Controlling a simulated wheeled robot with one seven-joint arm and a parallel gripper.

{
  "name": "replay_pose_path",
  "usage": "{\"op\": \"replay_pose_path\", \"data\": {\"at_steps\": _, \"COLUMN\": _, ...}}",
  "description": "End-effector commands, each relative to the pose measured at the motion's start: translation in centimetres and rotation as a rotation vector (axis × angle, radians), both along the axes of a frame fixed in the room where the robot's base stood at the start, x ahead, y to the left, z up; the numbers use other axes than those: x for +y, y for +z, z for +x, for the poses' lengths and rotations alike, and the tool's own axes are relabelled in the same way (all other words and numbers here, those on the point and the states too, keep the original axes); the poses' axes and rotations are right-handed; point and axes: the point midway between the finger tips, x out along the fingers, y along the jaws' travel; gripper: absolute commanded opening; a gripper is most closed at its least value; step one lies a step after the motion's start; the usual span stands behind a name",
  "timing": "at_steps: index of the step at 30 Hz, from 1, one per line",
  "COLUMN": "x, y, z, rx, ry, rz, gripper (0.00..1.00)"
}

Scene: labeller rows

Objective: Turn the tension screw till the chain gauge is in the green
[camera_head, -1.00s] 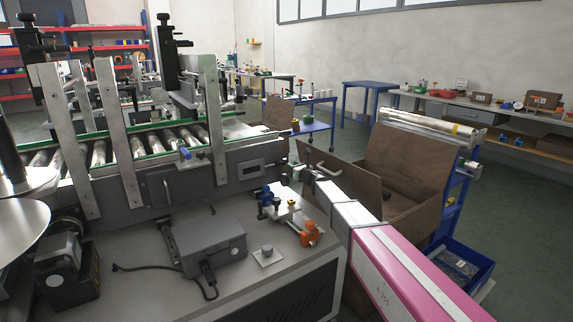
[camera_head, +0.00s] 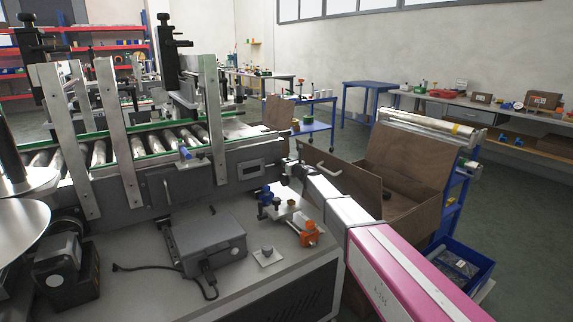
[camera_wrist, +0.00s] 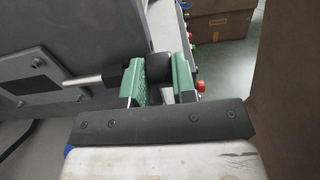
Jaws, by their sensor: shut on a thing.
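My gripper (camera_wrist: 159,82), with green jaws, is shut on a black round knob (camera_wrist: 158,66) in the wrist view. A bright metal shaft (camera_wrist: 92,79) runs from the knob towards the grey panel at the left, so the knob looks to be the tension screw's head. In the head view my gripper (camera_head: 289,169) is at the right end of the grey labeller frame, and the knob is too small to make out there. A framed window (camera_head: 251,171) on the frame's side may be the chain gauge; no green band or pointer can be read.
A brown open crate (camera_head: 405,165) stands close to the right. Red buttons (camera_wrist: 201,86) show beside the jaws in the wrist view.

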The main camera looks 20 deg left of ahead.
Motion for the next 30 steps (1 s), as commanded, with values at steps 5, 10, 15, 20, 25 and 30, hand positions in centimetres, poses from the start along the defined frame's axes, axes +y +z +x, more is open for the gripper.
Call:
{"op": "replay_pose_path", "data": {"at_steps": 5, "x": 0.15, "y": 0.06, "z": -0.11, "rx": 0.026, "ry": 0.008, "rz": -0.034, "gripper": 0.02}}
{"op": "replay_pose_path", "data": {"at_steps": 10, "x": 0.17, "y": 0.13, "z": -0.11, "rx": 0.060, "ry": 0.008, "rz": -0.070, "gripper": 0.02}}
{"op": "replay_pose_path", "data": {"at_steps": 15, "x": 0.11, "y": 0.18, "z": -0.06, "rx": 0.077, "ry": 0.003, "rz": -0.092, "gripper": 0.02}}
{"op": "replay_pose_path", "data": {"at_steps": 20, "x": 0.08, "y": 0.16, "z": -0.03, "rx": 0.082, "ry": 0.001, "rz": -0.096, "gripper": 0.02}}
{"op": "replay_pose_path", "data": {"at_steps": 25, "x": 0.07, "y": 0.16, "z": -0.05, "rx": 0.082, "ry": 0.001, "rz": -0.096, "gripper": 0.02}}
{"op": "replay_pose_path", "data": {"at_steps": 30, "x": 0.05, "y": 0.16, "z": -0.03, "rx": 0.081, "ry": 0.000, "rz": -0.095, "gripper": 0.36}}
